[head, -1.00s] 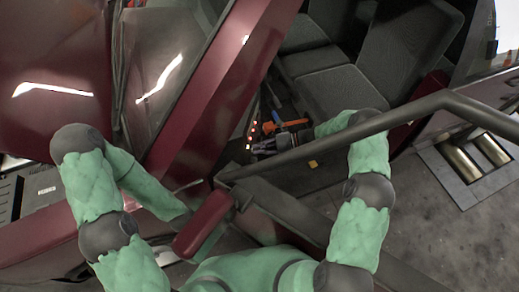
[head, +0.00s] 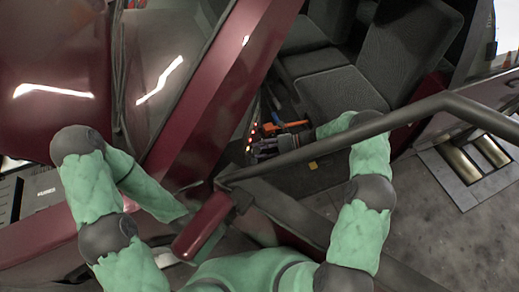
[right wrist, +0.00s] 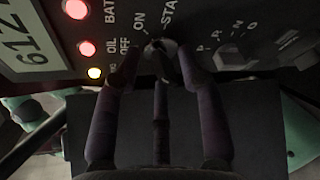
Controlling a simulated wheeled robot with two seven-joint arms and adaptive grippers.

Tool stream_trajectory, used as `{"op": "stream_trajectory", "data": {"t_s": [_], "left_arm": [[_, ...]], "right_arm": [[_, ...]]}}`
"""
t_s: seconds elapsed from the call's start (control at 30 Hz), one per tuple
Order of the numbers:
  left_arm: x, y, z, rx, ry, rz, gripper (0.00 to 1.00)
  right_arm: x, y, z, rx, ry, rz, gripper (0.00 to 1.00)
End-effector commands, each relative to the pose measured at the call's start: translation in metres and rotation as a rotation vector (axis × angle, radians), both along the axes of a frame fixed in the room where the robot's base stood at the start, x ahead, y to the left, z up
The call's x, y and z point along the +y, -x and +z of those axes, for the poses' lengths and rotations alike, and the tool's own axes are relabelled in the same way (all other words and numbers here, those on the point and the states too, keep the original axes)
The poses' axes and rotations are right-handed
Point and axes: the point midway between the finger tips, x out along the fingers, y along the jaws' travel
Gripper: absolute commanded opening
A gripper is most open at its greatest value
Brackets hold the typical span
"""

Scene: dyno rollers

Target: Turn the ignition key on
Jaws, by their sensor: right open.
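The ignition switch with its dark key (right wrist: 161,47) shows in the right wrist view, on a dark panel with OFF, ON and START printed around it. My right gripper (right wrist: 158,68) is open, with its fingertips close around the key on both sides. I cannot tell whether they touch it, nor which mark the key points to. In the head view my right gripper (head: 264,147) is inside the cab by the panel, and the key is too small to make out. My left arm comes in at the left, but its gripper is hidden.
A second knob (right wrist: 232,55) sits to the right. An orange lever (head: 288,125), the seat (head: 340,95) and a dark bar (head: 400,117) surround my right arm.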

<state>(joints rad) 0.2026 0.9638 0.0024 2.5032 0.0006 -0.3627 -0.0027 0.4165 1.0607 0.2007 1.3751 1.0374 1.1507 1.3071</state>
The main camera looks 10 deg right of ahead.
Motion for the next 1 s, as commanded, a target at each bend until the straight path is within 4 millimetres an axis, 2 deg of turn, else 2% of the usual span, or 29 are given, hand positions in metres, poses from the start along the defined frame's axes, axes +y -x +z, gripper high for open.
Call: {"op": "stream_trajectory", "data": {"t_s": [0.4, 0.53, 0.73, 1.0], "left_arm": [[0.000, 0.000, 0.000, 0.000, 0.000, 0.000, 0.40], [0.000, 0.000, 0.000, 0.000, 0.000, 0.000, 0.40], [0.000, 0.000, 0.000, 0.000, 0.000, 0.000, 0.40], [0.000, 0.000, 0.000, 0.000, 0.000, 0.000, 0.40]], "right_arm": [[-0.074, 0.009, 0.020, 0.000, 0.001, -0.005, 0.41], [-0.092, 0.012, 0.026, -0.001, 0.001, -0.003, 0.41], [-0.107, 0.014, 0.030, 0.001, 0.000, -0.002, 0.41], [-0.108, 0.014, 0.030, 0.001, 0.001, -0.001, 0.41]]}}
